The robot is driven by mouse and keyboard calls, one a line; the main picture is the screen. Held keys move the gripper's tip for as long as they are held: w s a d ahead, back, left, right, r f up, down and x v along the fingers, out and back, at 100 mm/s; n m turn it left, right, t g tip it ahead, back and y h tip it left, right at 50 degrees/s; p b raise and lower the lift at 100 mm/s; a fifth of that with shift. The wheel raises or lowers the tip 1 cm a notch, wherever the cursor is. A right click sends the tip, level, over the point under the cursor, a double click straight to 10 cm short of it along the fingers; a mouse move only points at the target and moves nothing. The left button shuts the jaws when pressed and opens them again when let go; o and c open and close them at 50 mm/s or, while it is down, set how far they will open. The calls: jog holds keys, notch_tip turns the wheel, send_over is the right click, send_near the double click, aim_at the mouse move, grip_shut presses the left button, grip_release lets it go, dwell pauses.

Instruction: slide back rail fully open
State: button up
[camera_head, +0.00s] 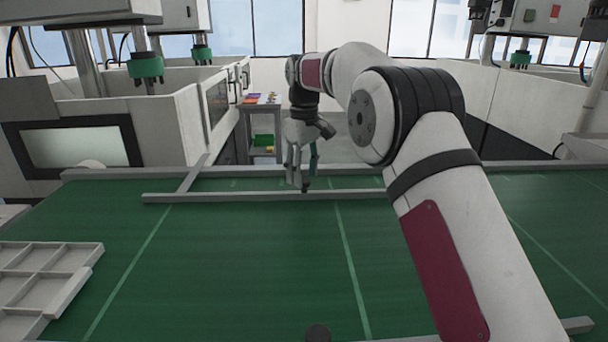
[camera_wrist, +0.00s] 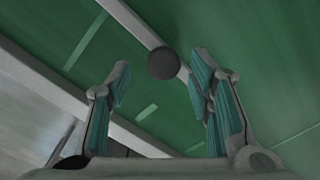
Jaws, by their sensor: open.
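The back rail (camera_head: 230,197) is a long thin grey bar lying across the far part of the green belt (camera_head: 250,260). In the wrist view, the rail (camera_wrist: 133,22) runs diagonally and carries a dark round knob (camera_wrist: 163,63). My gripper (camera_head: 303,181) hangs downward over the rail. Its two teal-padded fingers are spread open. In the wrist view, the knob appears in the gap between the fingertips (camera_wrist: 162,80), and no contact with either finger shows. How far the fingertips are above the knob is unclear.
A grey belt edge (camera_head: 120,172) runs behind the rail, joined by a short cross bar (camera_head: 190,175). Another dark knob (camera_head: 318,333) shows at the front. A pale divided tray (camera_head: 45,275) lies at left. A white tank (camera_head: 170,125) stands behind left. The middle belt is clear.

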notch_tip(320, 180, up, 6)
jog(key=shift+r, duration=0.25)
dwell(0.4)
jog(key=s+d+r+m+t+p, duration=0.1)
jog(key=s+d+r, duration=0.2)
jog(key=s+r, duration=0.3)
jog(key=s+d+r+m+p, duration=0.2)
jog(key=s+d+r, duration=0.2)
jog(key=s, duration=0.4)
jog(key=s+d+r+m+t+p, duration=0.1)
jog(key=s+d+r, duration=0.25)
jog(key=s, duration=0.35)
jog(key=s+d+f+m+p, duration=0.1)
jog(key=s+d+f, duration=0.1)
jog(key=s, duration=0.7)
jog(key=s+d+f+m+t+p, duration=0.1)
jog(key=s+d+f+m, duration=0.1)
jog(key=s, duration=0.7)
jog(key=s+d+f+m+t+p, duration=0.1)
jog(key=s+f, duration=0.3)
jog(key=s, duration=0.5)
jog(key=shift+s+d+f+m+p, duration=0.15)
jog(key=shift+s+d+m+p, duration=0.25)
jog(key=shift+d+m, duration=0.15)
